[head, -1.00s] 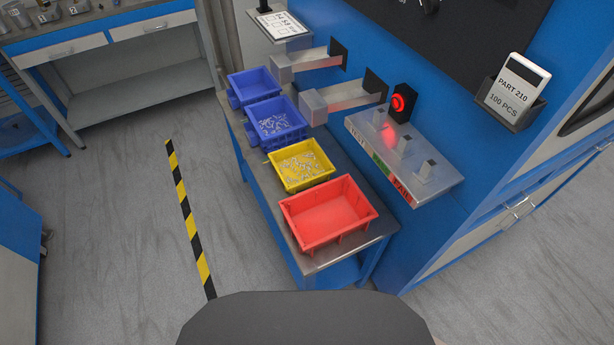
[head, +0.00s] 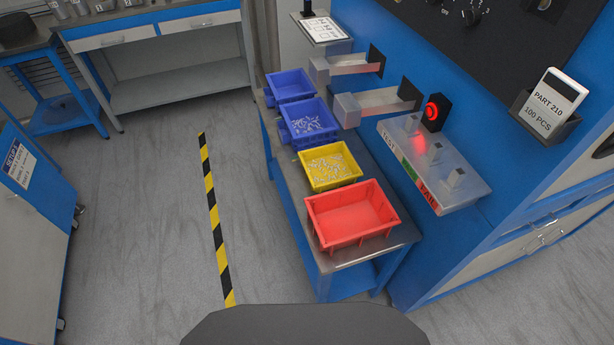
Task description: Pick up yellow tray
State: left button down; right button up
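The yellow tray (head: 312,183) stands on a narrow metal-topped bench (head: 298,212), right of the middle of the head view. It holds many small light metal parts. It sits between a blue tray with similar parts (head: 297,134) behind it and an empty-looking red tray (head: 325,235) in front of it. Neither of my grippers is in view, so their state cannot be seen.
Another blue tray (head: 273,96) stands at the bench's far end. Two metal chutes and a shelf marked TEST and FAIL (head: 466,201) jut from the blue machine right of the trays. Open floor with a striped line (head: 214,215) lies left of the bench.

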aim_at(330, 166)
jog(key=z, duration=0.15)
jog(key=k, duration=0.25)
jog(key=u, duration=1.4)
jog(key=i, duration=0.95)
jog(key=z, duration=0.4)
